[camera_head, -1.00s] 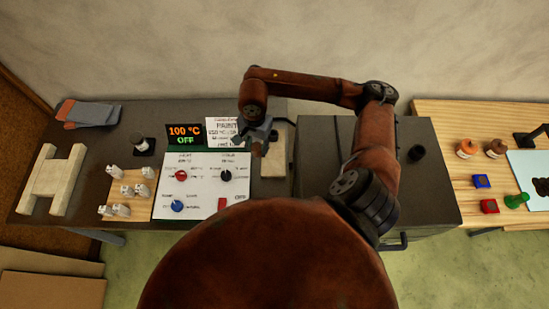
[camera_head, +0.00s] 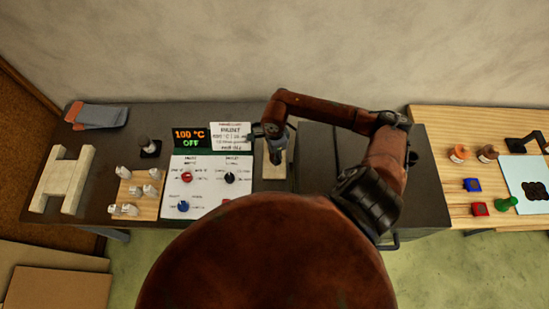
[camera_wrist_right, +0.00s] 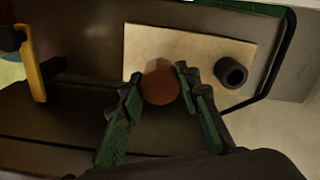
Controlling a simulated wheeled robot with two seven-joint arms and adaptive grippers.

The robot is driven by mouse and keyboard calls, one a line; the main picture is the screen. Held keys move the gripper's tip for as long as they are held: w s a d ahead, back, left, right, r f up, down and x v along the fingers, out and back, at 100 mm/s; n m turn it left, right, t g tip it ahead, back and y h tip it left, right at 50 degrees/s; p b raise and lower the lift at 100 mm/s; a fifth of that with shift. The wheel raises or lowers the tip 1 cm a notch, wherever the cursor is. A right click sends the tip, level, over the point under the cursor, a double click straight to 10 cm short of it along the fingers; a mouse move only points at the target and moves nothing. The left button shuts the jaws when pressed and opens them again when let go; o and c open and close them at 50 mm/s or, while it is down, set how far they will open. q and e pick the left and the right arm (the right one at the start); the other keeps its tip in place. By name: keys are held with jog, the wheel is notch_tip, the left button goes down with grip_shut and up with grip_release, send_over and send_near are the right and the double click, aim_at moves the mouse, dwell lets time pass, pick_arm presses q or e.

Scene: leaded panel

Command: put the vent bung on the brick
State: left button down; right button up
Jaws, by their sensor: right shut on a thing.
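The brick (camera_head: 268,180) is a pale flat block just right of the control panel in the head view. It also shows in the right wrist view (camera_wrist_right: 145,42) as a pale slab behind the fingers. My right gripper (camera_head: 275,151) is over the brick, pointing down. In the right wrist view my right gripper (camera_wrist_right: 158,80) is shut on a brown, roundish piece, the vent bung (camera_wrist_right: 160,86). The bung overlaps the slab's near edge in that view. I cannot tell whether it touches the brick. My left gripper is not in view.
A short dark hollow cylinder (camera_wrist_right: 231,72) appears on the slab's right part. The control panel (camera_head: 208,190) and a board with several pale pieces (camera_head: 137,190) are left of the brick. The dark lid (camera_head: 335,185) is right. Another table (camera_head: 440,125) holds small coloured items.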

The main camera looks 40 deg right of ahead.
notch_tip(320, 180, down, 2)
jog(key=shift+a+f+p, duration=0.1)
jog(key=shift+f+p, duration=0.1)
jog(key=shift+p, duration=0.1)
jog(key=shift+f, duration=0.3)
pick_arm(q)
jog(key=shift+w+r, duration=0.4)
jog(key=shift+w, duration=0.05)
pick_arm(e)
jog(key=shift+f, duration=0.2)
jog(key=o, duration=1.2)
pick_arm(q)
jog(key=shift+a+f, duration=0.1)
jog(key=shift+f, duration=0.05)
pick_arm(e)
jog(key=shift+o, duration=0.2)
jog(key=shift+r, duration=0.1)
